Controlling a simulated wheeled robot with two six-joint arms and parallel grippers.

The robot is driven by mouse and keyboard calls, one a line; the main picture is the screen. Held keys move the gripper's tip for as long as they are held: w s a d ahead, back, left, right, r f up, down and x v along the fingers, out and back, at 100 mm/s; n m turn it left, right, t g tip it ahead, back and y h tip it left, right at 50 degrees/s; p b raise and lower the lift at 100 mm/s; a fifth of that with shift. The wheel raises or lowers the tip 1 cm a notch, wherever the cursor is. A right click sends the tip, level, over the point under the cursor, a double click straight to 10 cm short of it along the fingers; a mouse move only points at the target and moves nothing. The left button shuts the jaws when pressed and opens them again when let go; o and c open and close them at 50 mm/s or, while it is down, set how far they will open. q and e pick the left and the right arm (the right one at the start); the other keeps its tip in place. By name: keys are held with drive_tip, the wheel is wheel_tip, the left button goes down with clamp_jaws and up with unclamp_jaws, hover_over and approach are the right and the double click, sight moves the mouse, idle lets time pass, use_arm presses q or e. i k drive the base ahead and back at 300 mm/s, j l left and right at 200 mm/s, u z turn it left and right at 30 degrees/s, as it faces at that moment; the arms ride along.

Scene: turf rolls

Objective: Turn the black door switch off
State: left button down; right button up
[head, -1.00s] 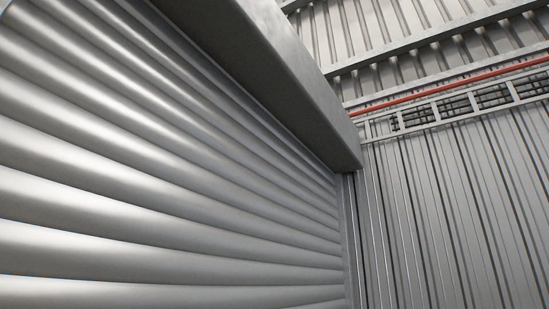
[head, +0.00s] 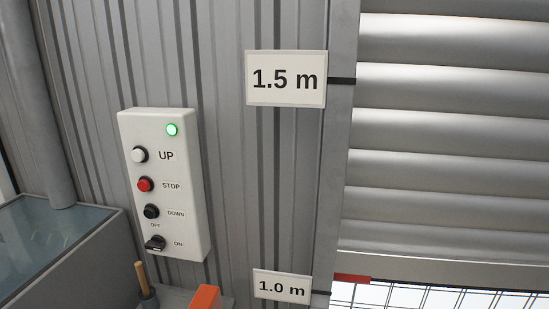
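The black door switch (head: 155,243) is a small rotary knob at the bottom of a white control box (head: 188,195) on the corrugated wall. OFF is printed above it and ON to its right. Its handle lies roughly level, along the line of the ON label; its exact pointing end is hard to tell. Above it are a black DOWN button (head: 151,211), a red STOP button (head: 145,184) and a white UP button (head: 139,154). A green lamp (head: 172,130) at the top is lit. Neither gripper is in view.
The roller door (head: 440,150) at the right is partly raised, its bottom edge near the 1.0 m sign (head: 282,286). A 1.5 m sign (head: 286,79) hangs above. A glass-topped grey box (head: 50,245), a wooden handle (head: 142,278) and an orange object (head: 205,298) are below.

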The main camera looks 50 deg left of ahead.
sight(157, 242)
drive_tip(key=u, duration=0.5)
drive_tip(key=l+u, duration=0.1)
drive_tip(key=u, duration=0.35)
drive_tip(key=k+u, duration=0.1)
drive_tip(key=u, duration=1.35)
drive_tip(key=k, duration=0.05)
